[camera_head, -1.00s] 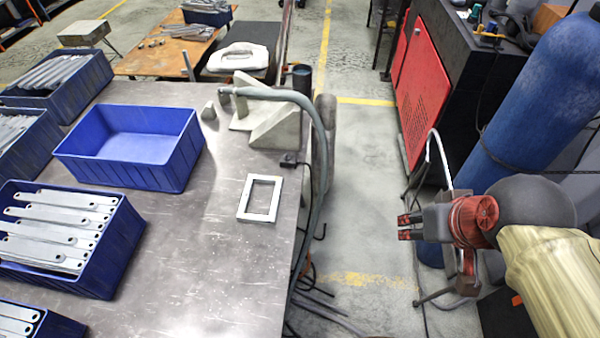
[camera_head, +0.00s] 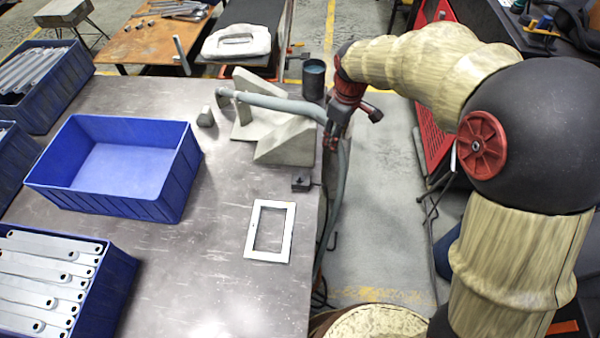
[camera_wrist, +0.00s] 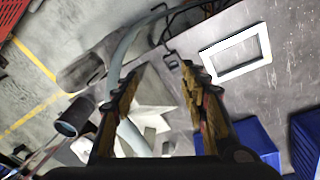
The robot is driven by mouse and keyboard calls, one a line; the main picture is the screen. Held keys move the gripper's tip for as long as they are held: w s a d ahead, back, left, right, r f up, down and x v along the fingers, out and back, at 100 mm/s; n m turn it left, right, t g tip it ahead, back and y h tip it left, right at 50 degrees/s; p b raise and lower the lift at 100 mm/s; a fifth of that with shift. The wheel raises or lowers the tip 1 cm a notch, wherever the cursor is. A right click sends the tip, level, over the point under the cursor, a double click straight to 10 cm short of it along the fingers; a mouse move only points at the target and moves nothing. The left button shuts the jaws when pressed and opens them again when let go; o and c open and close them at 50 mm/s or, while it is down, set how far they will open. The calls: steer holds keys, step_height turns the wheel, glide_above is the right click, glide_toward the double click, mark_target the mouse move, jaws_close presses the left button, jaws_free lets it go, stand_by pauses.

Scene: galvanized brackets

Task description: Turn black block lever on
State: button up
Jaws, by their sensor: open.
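A small black block (camera_head: 301,182) sits on the metal table near its right edge, just in front of the grey angular casting. It is too small to read its lever's position. In the wrist view a small dark shape (camera_wrist: 172,62) just beyond the fingertips appears to be this block. My gripper (camera_head: 335,138) is at the table's right edge, behind and to the right of the block, beside the grey hose. In the wrist view my gripper (camera_wrist: 158,82) has its two fingers spread, with nothing held between them.
A grey hose (camera_head: 270,101) arches over the casting (camera_head: 284,142) and hangs down the table's edge, close to my gripper. A dark cup (camera_head: 314,78) stands behind. A white rectangular frame (camera_head: 270,231) lies in front of the block. Blue bins (camera_head: 182,175) fill the left.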

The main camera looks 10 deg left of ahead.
steer(key=w+a+f+n+g, duration=0.1)
steer(key=w+a+f+n, duration=0.2)
steer(key=a+f, duration=0.55)
steer(key=n, duration=0.3)
glide_above(300, 174)
steer(key=shift+g+h, duration=0.3)
steer(key=shift+g, duration=0.1)
step_height(300, 174, down, 11)
steer(key=shift+r+b, duration=0.1)
steer(key=shift+b, duration=0.25)
step_height(300, 174, down, 8)
steer(key=shift+r+b, duration=0.1)
steer(key=shift+b, duration=0.75)
steer(key=shift+c, duration=0.3)
jaws_close()
